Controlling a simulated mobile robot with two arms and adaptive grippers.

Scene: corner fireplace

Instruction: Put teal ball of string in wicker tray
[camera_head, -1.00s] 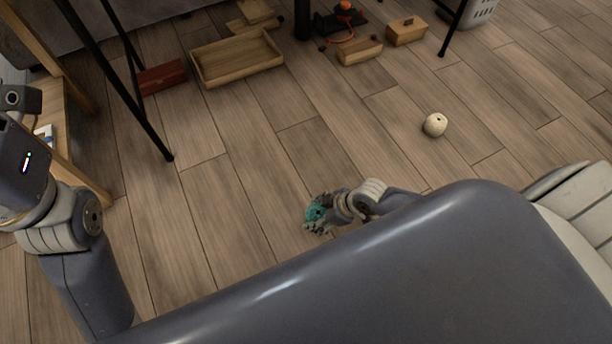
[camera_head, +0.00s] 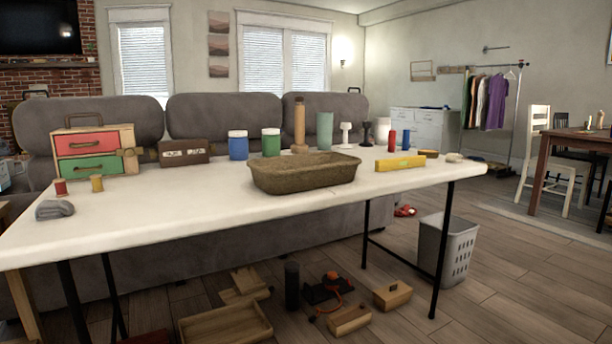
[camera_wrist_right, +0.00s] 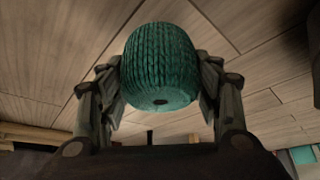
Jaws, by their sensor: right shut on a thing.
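The teal ball of string (camera_wrist_right: 160,66) fills the middle of the right wrist view. My right gripper (camera_wrist_right: 161,88) is shut on it, with a finger against each side. The floorboards show behind the ball. The wicker tray (camera_head: 304,179), a brown oblong with raised walls, stands on the white table in the head view. I cannot see into its bottom. Neither gripper shows in the head view now.
The white table (camera_head: 200,217) has a drawer box (camera_head: 93,152), several jars and spools, and a yellow level-like bar (camera_head: 399,164) near the tray. A laundry basket (camera_head: 447,250) and wooden boxes are on the floor below. The tabletop front is mostly clear.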

